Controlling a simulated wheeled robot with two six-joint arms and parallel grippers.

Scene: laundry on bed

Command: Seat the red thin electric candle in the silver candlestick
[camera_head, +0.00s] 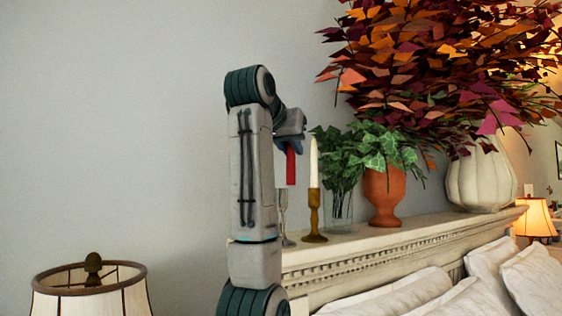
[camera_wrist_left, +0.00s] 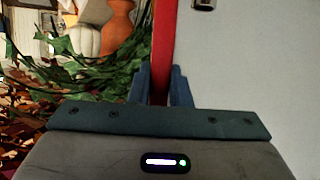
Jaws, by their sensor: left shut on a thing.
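The red thin candle (camera_head: 291,167) hangs upright from my left gripper (camera_head: 290,146), which is shut on its upper part. In the left wrist view the red candle (camera_wrist_left: 163,38) runs between the blue fingers of the gripper (camera_wrist_left: 160,86). The silver candlestick (camera_head: 283,218) stands on the mantel-like ledge, partly hidden behind my left arm. The candle's lower end is just above the candlestick's top in the head view, slightly to its right; I cannot tell whether they touch. My right gripper is not in view.
A brass candlestick (camera_head: 315,218) with a white candle (camera_head: 314,163) stands close to the right. Beyond are a glass vase (camera_head: 340,208) of ivy, a terracotta urn (camera_head: 384,196) and a white vase (camera_head: 481,180) with autumn leaves. The ledge (camera_head: 400,231) is narrow. The wall at left is bare.

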